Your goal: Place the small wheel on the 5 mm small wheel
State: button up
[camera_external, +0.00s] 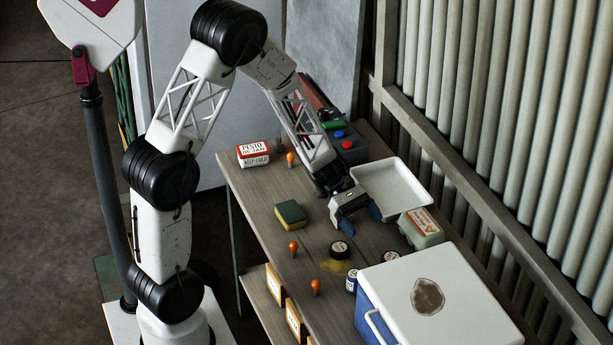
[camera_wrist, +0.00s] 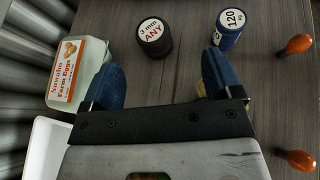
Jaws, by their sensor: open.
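In the wrist view a black small wheel (camera_wrist: 154,39) with a white top label reading "3 mm ANY" stands ahead of my gripper (camera_wrist: 160,82). A blue small wheel (camera_wrist: 230,24) labelled "120" stands to its right.
An egg carton (camera_external: 421,226) and a white tray (camera_external: 388,184) lie right of my gripper. A large blue cooler (camera_external: 465,292) with a white lid stands at the front. A sponge (camera_external: 291,214) and orange bulb-shaped things (camera_external: 293,247) are left.

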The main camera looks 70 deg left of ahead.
jog(key=s+d+r+m+y, duration=0.3)
jog(key=s+r+m+y, duration=0.3)
jog(key=s+r+m, duration=0.4)
jog(key=s+d+r+m+y, duration=0.3)
jog(key=s+r+m+y, duration=0.3)
jog(key=s, duration=1.1)
notch_tip(320, 180, up, 8)
jog(key=m, duration=0.4)
jog(key=shift+f+m+g+y, duration=0.25)
jog(key=shift+m+g+y, duration=0.05)
jog(key=shift+g, duration=0.1)
